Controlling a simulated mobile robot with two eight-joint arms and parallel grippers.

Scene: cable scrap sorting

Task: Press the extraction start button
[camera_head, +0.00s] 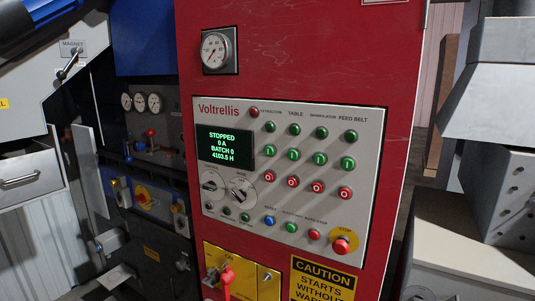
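A grey control panel (375,155) marked Voltrellis is set in a red cabinet (300,60). Its top labels appear to read extraction, table, granulator and feed belt. Under the extraction label, the leftmost column has a small green lamp (270,127), a green start button (268,152) marked I, and a red button (267,179) marked O. The dark display (225,147) reads STOPPED, 0 A, BATCH 0, 4103.5 H. Neither gripper shows, and nothing covers the button.
A red mushroom stop button (341,245) on yellow sits at the panel's lower right. Two selector knobs (240,194) are below the display. A yellow plate with a red handle (226,278) is underneath. Grey machinery (500,180) stands at right, a magnet-labelled housing (60,75) at left.

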